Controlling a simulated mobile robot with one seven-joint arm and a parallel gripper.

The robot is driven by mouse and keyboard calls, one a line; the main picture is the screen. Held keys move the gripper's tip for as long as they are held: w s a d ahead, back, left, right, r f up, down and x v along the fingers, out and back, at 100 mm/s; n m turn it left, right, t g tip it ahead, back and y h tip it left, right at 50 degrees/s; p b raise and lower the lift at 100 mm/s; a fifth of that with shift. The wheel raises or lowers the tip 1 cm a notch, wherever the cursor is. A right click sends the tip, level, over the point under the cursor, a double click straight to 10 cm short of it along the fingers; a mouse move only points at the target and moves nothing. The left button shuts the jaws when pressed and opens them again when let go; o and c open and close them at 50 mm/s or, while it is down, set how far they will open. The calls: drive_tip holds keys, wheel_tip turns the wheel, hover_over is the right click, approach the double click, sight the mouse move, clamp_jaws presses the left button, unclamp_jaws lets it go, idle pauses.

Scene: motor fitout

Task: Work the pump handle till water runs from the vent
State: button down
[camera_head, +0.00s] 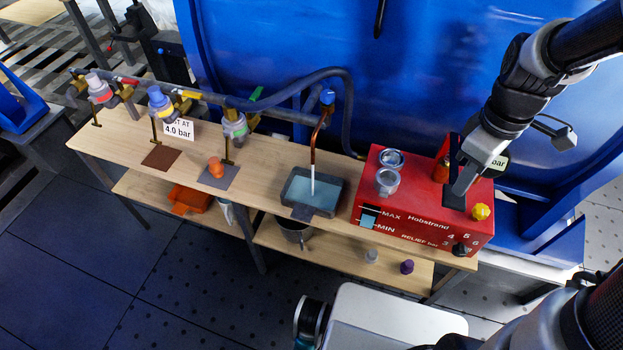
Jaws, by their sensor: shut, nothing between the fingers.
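The red pump box (400,215), marked Hobstrand with MAX and MIN, stands at the bench's right end. A yellow knob (481,212) sits at its right front. I cannot tell whether this is the pump handle's end; no other handle is clear. My gripper (455,197) is shut and empty over the box's right part, just left of the knob. Whether it touches anything is unclear. The copper vent pipe (314,150) bends down from a blue cap (327,97). A pale stream (313,182) runs from its end into a dark tray (299,212) holding bluish water.
Valves with pink, blue (158,98) and grey (235,125) caps line the hose behind the wooden bench (125,138). An orange piece (216,166) stands on a grey mat. A big blue tank (270,45) closes off the back. Small items stand on the lower shelf.

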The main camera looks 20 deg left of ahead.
wheel_tip(320, 180, up, 5)
drive_tip(key=p, duration=0.4)
idle(0.6)
drive_tip(key=s+r+m+t+p, duration=0.1)
drive_tip(key=s+r+m+t, duration=0.1)
drive_tip(key=s+r+m, duration=0.4)
drive_tip(key=s+r+m+t+p, duration=0.1)
drive_tip(key=s+r+m+t, duration=0.2)
drive_tip(key=s+r+m, duration=0.3)
wheel_tip(320, 180, up, 5)
drive_tip(key=shift+r+t, duration=0.1)
drive_tip(key=shift+t, duration=0.2)
drive_tip(key=shift+w+a+p, duration=0.1)
drive_tip(key=shift+p, duration=0.25)
